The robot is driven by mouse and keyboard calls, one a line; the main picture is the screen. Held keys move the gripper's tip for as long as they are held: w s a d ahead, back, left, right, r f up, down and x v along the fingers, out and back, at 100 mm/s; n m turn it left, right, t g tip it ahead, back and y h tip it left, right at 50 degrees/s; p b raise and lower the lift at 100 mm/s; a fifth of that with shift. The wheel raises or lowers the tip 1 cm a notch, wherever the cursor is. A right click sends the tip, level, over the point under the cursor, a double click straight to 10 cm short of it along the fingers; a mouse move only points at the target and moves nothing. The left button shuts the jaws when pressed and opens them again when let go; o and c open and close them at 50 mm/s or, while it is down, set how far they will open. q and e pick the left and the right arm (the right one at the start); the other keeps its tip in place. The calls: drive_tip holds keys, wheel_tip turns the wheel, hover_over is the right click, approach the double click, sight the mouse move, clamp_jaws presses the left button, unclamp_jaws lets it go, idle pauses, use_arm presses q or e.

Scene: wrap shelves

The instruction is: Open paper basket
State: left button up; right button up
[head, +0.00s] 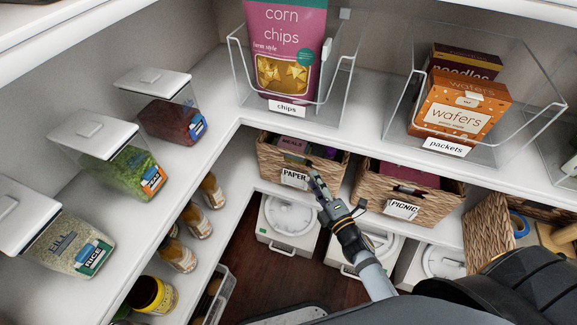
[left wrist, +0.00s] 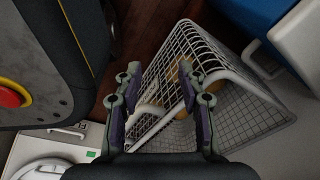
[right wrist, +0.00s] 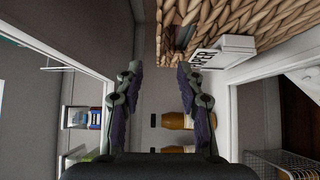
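The wicker basket labelled PAPER (head: 268,160) stands on the middle shelf, left of the PICNIC basket, with a purple item showing inside. In the right wrist view its woven wall (right wrist: 235,18) and its label (right wrist: 210,58) fill the top right. My right gripper (head: 318,180) is just in front of the PAPER basket near its label. In the right wrist view its fingers (right wrist: 159,75) are apart with nothing between them; I cannot tell whether they touch the basket. My left gripper (left wrist: 161,80) is open and empty above a white wire basket (left wrist: 215,75), and is outside the head view.
The PICNIC basket (head: 440,203) stands close on the right. Clear bins with chips (head: 285,50) and wafers (head: 455,105) are on the shelf above. White lidded containers (head: 290,220) stand below. Jars and food boxes line the left shelves.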

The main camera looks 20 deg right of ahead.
sight(300, 157)
drive_tip(key=w, duration=0.3)
drive_tip(key=w+a+p, duration=0.1)
drive_tip(key=w, duration=0.4)
drive_tip(key=shift+w+a+r, duration=0.1)
drive_tip(key=shift+w+a, duration=0.05)
drive_tip(key=shift+w, duration=0.25)
drive_tip(key=shift+w+a, duration=0.15)
drive_tip(key=shift+w, duration=0.55)
use_arm(q)
drive_tip(key=shift+s+d+r, duration=0.1)
drive_tip(key=shift+s+r, duration=0.05)
drive_tip(key=shift+s, duration=0.4)
drive_tip(key=shift+s+r, duration=0.1)
drive_tip(key=shift+s, duration=0.45)
use_arm(e)
clamp_jaws()
